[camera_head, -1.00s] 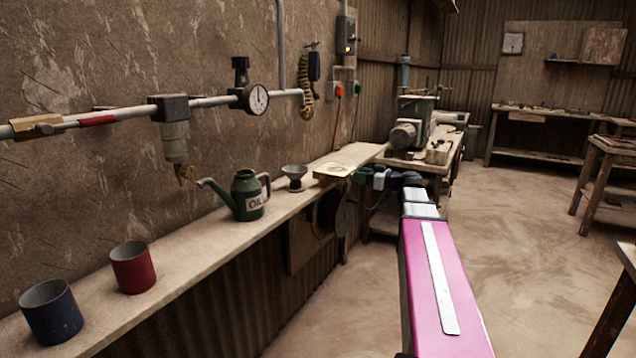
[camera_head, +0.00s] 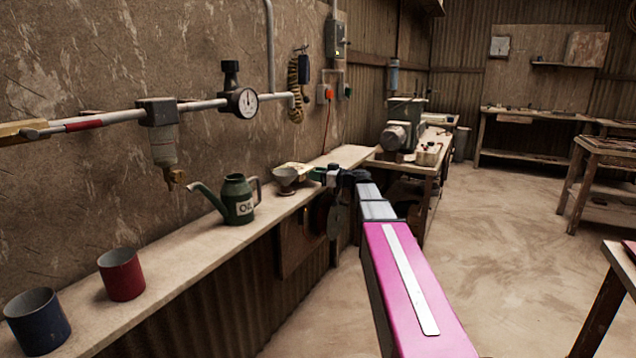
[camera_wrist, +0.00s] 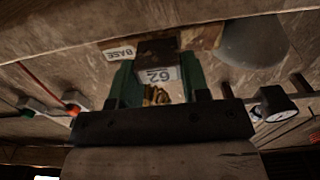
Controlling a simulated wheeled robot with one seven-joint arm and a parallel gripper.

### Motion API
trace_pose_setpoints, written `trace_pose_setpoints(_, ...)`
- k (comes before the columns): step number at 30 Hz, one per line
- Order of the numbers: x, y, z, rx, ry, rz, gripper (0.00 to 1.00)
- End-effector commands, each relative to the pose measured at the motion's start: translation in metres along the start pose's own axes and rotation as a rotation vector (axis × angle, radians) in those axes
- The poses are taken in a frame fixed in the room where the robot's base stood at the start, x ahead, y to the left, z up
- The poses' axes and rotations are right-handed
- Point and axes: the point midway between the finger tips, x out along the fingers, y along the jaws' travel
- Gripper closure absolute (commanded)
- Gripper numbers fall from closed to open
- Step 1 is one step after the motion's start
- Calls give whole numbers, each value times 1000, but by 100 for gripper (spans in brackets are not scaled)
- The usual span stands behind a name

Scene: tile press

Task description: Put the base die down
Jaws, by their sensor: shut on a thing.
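The base die (camera_head: 292,168) is a cream block with a paler top, at the fingertips of my gripper (camera_head: 317,174). It is over the far part of the wall shelf, partly hidden behind a grey funnel-like cup. In the wrist view my gripper (camera_wrist: 160,82) has its green fingers on either side of the die's mount, with a "62" tag between them. A "BASE" label shows on the die (camera_wrist: 120,53) there. I cannot tell whether the die touches the shelf.
The wall shelf (camera_head: 190,248) holds the grey cup (camera_head: 286,180), a green oil can (camera_head: 238,200), a red mug (camera_head: 121,274) and a blue mug (camera_head: 37,318). A pipe with a gauge (camera_head: 243,102) runs above. Bare shelf lies between the can and red mug.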

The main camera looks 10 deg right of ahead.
Motion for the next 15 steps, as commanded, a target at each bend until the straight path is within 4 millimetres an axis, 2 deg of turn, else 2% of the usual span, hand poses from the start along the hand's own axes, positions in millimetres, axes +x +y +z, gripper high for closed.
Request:
trace_pose_setpoints(3, -1, 0, 18, 3, 1, 1, 100)
trace_pose_setpoints(6, -1, 0, 27, 3, 2, 1, 100)
trace_pose_setpoints(15, -2, 0, 28, 2, 2, 1, 100)
